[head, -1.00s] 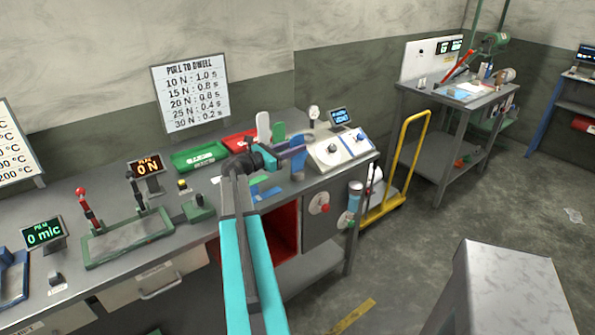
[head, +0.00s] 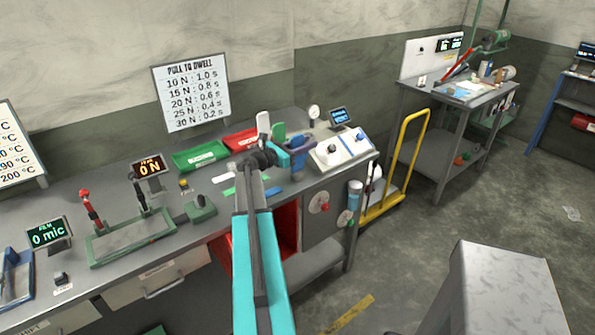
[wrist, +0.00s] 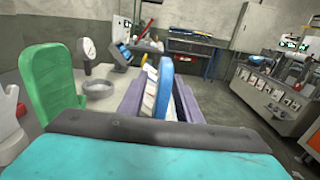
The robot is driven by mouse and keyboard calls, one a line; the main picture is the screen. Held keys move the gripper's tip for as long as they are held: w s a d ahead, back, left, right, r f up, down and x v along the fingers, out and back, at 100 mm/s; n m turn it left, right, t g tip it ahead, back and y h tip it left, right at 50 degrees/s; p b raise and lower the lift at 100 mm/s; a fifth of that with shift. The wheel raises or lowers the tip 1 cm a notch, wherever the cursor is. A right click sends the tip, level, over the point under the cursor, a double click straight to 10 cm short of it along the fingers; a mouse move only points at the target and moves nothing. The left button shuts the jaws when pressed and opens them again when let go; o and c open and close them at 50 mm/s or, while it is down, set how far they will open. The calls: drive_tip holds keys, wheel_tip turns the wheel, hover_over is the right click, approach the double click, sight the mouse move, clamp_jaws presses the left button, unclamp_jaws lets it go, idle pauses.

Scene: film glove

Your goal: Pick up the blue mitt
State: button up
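The blue mitt (head: 297,168) stands upright on the bench, left of the white control box. In the wrist view the blue mitt (wrist: 165,86) shows between the two purple fingers of my gripper (wrist: 158,92). The fingers are apart, with a gap on at least the left side of the mitt; contact on the right cannot be told. In the head view my gripper (head: 299,145) is at the mitt and partly covers it. A green mitt (wrist: 50,85) stands left of my fingers, and part of a white mitt (wrist: 10,122) shows at the left edge.
A green tray (head: 200,155) and a red tray (head: 240,140) lie behind my arm. The white control box (head: 342,150) and a round gauge (head: 314,112) are close on the right. Flat blue and green strips lie on the bench beside my arm.

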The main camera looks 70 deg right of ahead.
drive_tip(key=shift+c, duration=0.2)
clamp_jaws()
drive_tip(key=shift+r, duration=0.15)
drive_tip(key=shift+r+b, duration=0.85)
drive_tip(key=shift+r, duration=0.7)
drive_tip(key=s+a+r+b, duration=0.1)
drive_tip(key=s+a+b, duration=0.2)
drive_tip(key=s+a, duration=0.4)
drive_tip(key=a, duration=0.7)
drive_tip(key=shift+s+r+b, duration=0.2)
drive_tip(key=shift+r+b, duration=0.1)
drive_tip(key=shift+b, duration=0.1)
drive_tip(key=shift+a, duration=0.1)
